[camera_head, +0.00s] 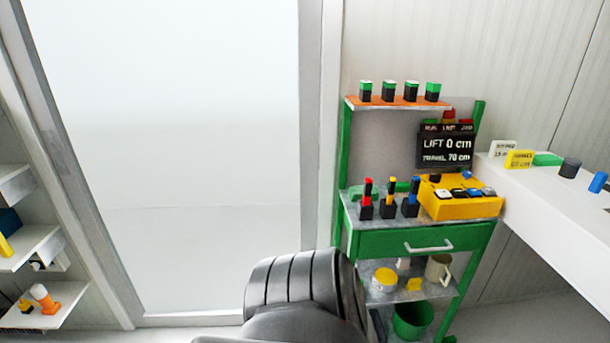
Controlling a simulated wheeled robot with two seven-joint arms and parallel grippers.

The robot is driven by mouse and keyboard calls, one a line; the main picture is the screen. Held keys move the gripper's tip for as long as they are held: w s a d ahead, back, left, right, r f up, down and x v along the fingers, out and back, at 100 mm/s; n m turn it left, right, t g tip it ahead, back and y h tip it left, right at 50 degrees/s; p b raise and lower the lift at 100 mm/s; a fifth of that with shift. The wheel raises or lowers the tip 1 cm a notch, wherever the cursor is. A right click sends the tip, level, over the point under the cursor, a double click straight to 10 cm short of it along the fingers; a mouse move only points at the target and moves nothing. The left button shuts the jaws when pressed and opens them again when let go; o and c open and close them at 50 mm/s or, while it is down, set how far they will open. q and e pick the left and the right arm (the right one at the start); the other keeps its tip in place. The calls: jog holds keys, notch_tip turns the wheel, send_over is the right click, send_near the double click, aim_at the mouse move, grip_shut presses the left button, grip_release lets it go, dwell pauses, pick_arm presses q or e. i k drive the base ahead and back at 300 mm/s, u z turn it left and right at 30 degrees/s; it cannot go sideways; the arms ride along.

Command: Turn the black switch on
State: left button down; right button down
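A yellow control box (465,209) stands on the top of the green workbench at the right. Small black, white and blue switches or buttons sit on its sloped top. A small black piece (435,178) sits at its back left and another dark one (459,193) is nearer its middle. They are too small to tell which is the black switch or how it is set. Neither of my grippers shows. A black ribbed part of my own body fills the bottom middle and hides part of the bench's lower left.
Black-based pieces with red (366,199), yellow (390,200) and blue (411,200) tops stand left of the box. A black display (446,149) reads "LIFT 0 cm". A white counter (560,208) adjoins at right. White shelves (32,246) stand at left.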

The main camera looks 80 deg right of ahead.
aim_at(436, 178)
jog(key=z, duration=3.8)
jog(key=k, duration=0.4)
jog(key=z, duration=0.55)
jog(key=i, duration=1.25)
jog(key=u, duration=0.2)
